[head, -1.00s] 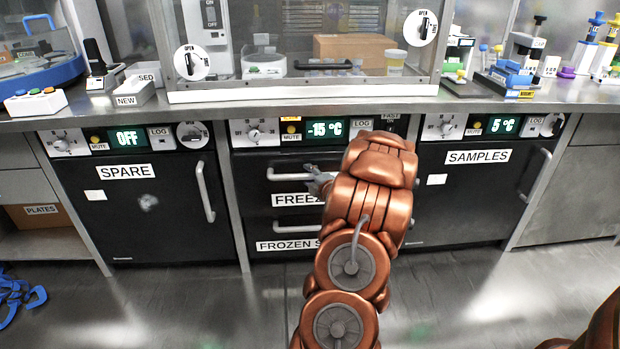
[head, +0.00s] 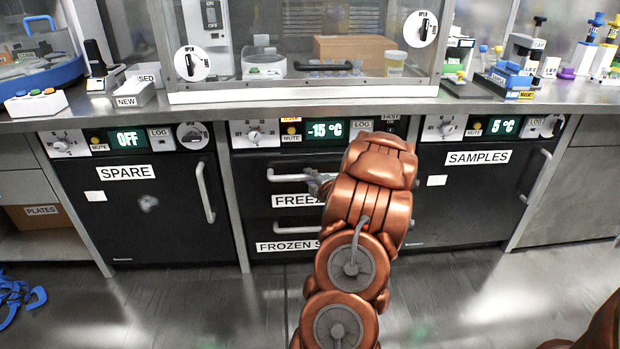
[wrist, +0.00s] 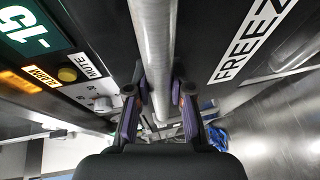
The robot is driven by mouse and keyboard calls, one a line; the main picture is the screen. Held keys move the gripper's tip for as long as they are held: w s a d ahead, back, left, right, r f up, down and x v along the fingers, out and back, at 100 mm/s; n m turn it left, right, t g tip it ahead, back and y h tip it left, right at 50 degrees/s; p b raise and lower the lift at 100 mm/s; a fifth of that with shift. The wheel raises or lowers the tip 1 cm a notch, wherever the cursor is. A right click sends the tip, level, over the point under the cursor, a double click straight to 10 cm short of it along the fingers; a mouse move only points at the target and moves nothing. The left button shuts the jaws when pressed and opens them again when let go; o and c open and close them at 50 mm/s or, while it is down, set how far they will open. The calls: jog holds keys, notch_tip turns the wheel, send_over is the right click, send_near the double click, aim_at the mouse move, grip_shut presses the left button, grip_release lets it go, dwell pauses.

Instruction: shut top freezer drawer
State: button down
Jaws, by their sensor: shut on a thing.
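The top freezer drawer (head: 258,182) is a black front under the -15 °C panel, with a "FREEZ…" label partly hidden by my arm. Its front looks about flush with the cabinet, though I cannot tell if a small gap remains. Its silver bar handle (head: 291,178) runs across the front. My gripper (head: 318,184) is at the handle's right part, mostly hidden by my copper arm. In the wrist view, the gripper fingers (wrist: 160,103) are on both sides of the handle bar (wrist: 152,45), shut on it.
A lower drawer labelled "FROZEN S…" (head: 283,246) sits below. The SPARE unit (head: 135,210) is on the left and the SAMPLES unit (head: 460,200) on the right, both shut. Blue pieces (head: 18,295) lie on the floor at left. The floor in front is otherwise clear.

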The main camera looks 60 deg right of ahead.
jog(key=w+d, duration=0.1)
jog(key=w+d+p, duration=0.1)
jog(key=d, duration=0.1)
jog(key=shift+w+d, duration=0.25)
dwell(0.5)
jog(key=c, duration=1)
grip_release()
jog(key=shift+w, duration=0.1)
jog(key=shift+a, duration=0.1)
jog(key=v, duration=1.2)
